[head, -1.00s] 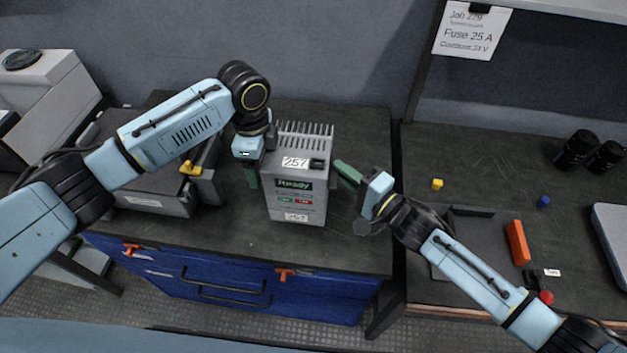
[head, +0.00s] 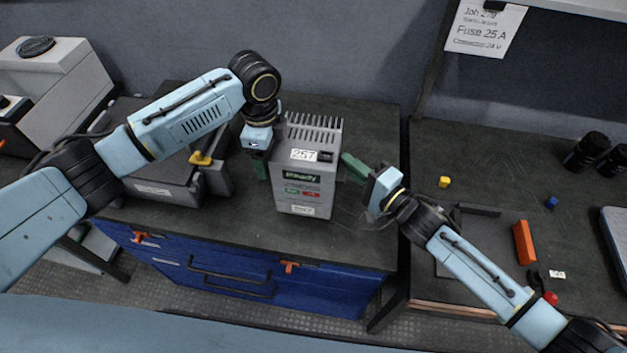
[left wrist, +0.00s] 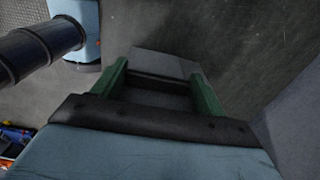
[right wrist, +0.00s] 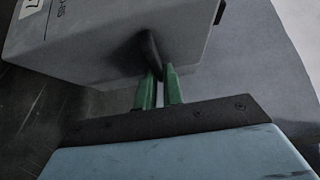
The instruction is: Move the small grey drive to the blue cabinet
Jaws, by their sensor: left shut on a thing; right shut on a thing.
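The small grey drive (head: 303,188), with fins on top, a 257 label and a green Ready panel, stands upright over the dark top of the blue cabinet (head: 335,293). I cannot tell whether its base touches the top. My left gripper (head: 262,168) is at its left side; in the left wrist view the green fingers (left wrist: 160,84) are apart with a grey body (left wrist: 163,64) between them. My right gripper (head: 353,168) is at its right side. In the right wrist view its fingers (right wrist: 159,88) are nearly together on a dark handle on the drive (right wrist: 105,45).
A larger dark grey unit (head: 165,180) with a yellow clip sits left on the cabinet top. The right bench holds an orange block (head: 523,242), a yellow cube (head: 445,182), a blue cube (head: 551,202) and black cylinders (head: 585,150). The cabinet top's front right is clear.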

